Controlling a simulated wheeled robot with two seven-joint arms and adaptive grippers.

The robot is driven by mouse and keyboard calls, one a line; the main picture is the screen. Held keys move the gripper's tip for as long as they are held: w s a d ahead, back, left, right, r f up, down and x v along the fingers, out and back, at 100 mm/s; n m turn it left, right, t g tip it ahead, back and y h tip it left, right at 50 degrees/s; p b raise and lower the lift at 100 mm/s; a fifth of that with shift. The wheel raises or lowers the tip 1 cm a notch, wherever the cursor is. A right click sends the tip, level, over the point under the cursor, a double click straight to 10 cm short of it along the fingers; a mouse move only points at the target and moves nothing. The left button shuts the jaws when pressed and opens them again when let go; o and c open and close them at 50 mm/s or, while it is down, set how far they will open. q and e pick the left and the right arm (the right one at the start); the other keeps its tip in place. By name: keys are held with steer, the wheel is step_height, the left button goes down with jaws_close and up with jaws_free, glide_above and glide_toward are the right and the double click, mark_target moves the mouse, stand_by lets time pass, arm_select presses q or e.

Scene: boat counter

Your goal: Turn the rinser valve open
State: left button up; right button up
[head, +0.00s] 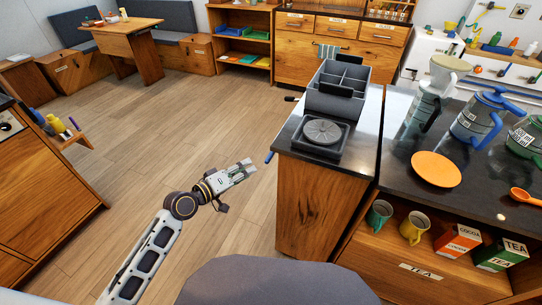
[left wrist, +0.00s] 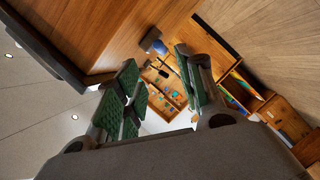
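The rinser (head: 322,131), a dark square tray with a round grey grate, sits on the dark end counter in the head view. A short blue lever (head: 270,157), which looks like its valve handle, sticks out from the counter's left side. My left gripper (head: 247,168) is just left of and slightly below that lever in the picture, apart from it. In the left wrist view, its green-padded fingers (left wrist: 157,62) are spread with nothing between them. A blue-tipped handle (left wrist: 152,40) shows beyond the fingertips, beside the wood panel. My right gripper is out of view.
A grey divided bin (head: 338,87) stands behind the rinser. A dark handle (head: 291,98) juts from the counter's left side farther back. An orange plate (head: 436,169) and jugs stand on the right counter. The wood floor (head: 225,125) left of the counter is clear.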

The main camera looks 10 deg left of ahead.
arm_select(q)
steer(key=shift+w+d, duration=0.1)
glide_toward(270, 154)
steer(key=f+x, duration=0.1)
steer(key=x, duration=0.3)
steer(key=b+x, duration=0.1)
steer(key=x, duration=0.3)
steer(key=shift+w+d, duration=0.15)
steer(key=shift+w, duration=0.05)
steer(key=shift+w+d+f, duration=0.15)
steer(key=shift+w+d, duration=0.2)
steer(key=shift+w, duration=0.15)
steer(key=shift+w+d, duration=0.25)
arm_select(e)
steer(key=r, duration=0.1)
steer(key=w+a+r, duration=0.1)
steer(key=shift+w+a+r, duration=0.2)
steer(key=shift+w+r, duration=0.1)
arm_select(q)
steer(key=shift+c, duration=0.2)
jaws_close()
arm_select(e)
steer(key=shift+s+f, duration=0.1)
